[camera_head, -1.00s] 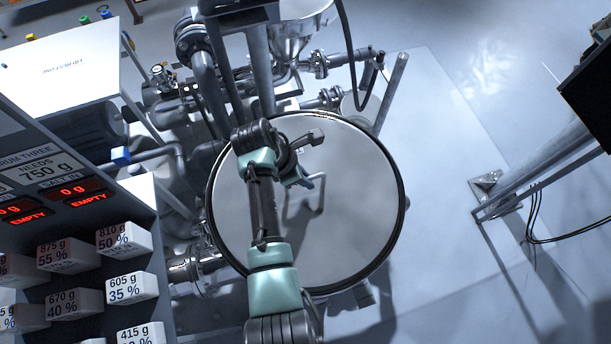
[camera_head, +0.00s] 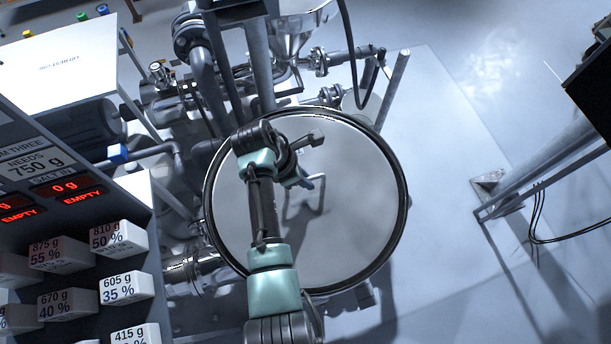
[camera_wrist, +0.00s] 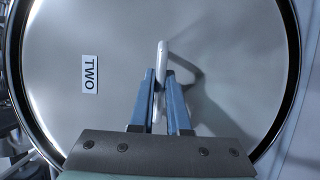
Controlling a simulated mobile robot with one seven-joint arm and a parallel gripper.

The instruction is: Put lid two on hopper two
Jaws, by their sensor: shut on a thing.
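Lid two (camera_head: 355,215) is a large round grey metal disc with a dark rim and a loop handle. In the wrist view the lid (camera_wrist: 75,120) carries a label reading TWO, left of the handle (camera_wrist: 161,60). My gripper (camera_wrist: 161,85) has its two blue fingers shut on the handle; it also shows over the lid in the head view (camera_head: 300,182). Hopper two is hidden; whatever lies directly under the lid is covered, and I cannot tell whether the lid touches it.
Pipes and a metal funnel (camera_head: 297,35) stand behind the lid. A panel with red EMPTY displays (camera_head: 80,193) and several white labelled blocks (camera_head: 125,288) is at the left. A white board (camera_head: 60,65) is at upper left. A grey post (camera_head: 540,170) stands right; pale floor between is clear.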

